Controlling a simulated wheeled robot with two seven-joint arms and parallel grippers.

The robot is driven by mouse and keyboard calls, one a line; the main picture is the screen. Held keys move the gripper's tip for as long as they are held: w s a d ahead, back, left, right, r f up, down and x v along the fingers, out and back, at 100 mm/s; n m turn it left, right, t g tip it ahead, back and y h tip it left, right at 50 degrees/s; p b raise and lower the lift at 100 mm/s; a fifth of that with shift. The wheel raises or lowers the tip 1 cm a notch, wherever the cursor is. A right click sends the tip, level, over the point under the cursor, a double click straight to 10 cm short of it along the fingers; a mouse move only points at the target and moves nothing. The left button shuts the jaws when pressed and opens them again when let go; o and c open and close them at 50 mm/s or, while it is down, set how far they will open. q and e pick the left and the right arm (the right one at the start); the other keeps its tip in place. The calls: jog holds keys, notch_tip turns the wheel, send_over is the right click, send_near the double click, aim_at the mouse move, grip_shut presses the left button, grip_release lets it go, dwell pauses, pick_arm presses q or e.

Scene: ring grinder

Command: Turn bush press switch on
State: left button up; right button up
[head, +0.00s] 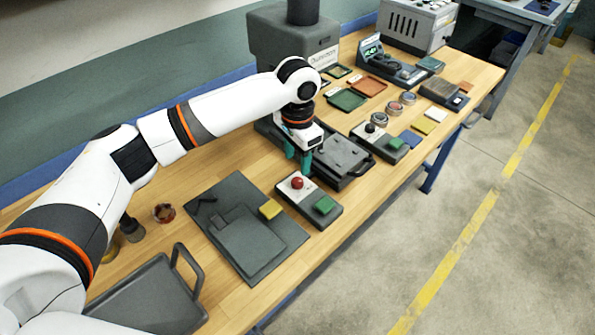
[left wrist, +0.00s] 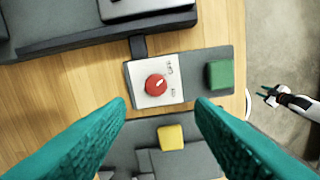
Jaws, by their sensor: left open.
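A dark control box (head: 325,214) with a pale plate, a red knob (head: 297,183) and a green button (head: 323,204) lies on the bench. In the left wrist view the red knob (left wrist: 156,85) has a white pointer mark, with small lettering to its right. The green button (left wrist: 220,74) is further right. My left gripper (head: 299,160) points down just above and behind this box. Its teal fingers (left wrist: 160,103) are spread and empty, with the knob between and beyond the tips. My right gripper (left wrist: 268,96) shows small over the floor; its jaw state is unclear.
A dark press (head: 290,45) stands behind my left arm. A second box with a black knob (head: 370,127) lies to the right. A dark plate with a yellow block (head: 270,209) lies to the left, near a handled tray (head: 150,295). Several coloured trays lie further back.

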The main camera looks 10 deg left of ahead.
aim_at(297, 180)
pick_arm(q)
jog(key=f, duration=0.4)
jog(key=shift+w+a+p, duration=0.15)
jog(key=shift+a+p, duration=0.05)
jog(key=shift+p, duration=0.1)
jog(key=f, duration=0.3)
jog(key=shift+w+d+f+p, duration=0.1)
jog(key=shift+w+f+p, duration=0.1)
jog(key=shift+p, duration=0.1)
jog(key=shift+f, duration=0.4)
jog(key=shift+c, duration=0.4)
jog(key=c, duration=0.9)
pick_arm(e)
jog(key=shift+w+a+r, duration=0.3)
jog(key=shift+w+r, duration=0.55)
jog(key=shift+w, duration=0.05)
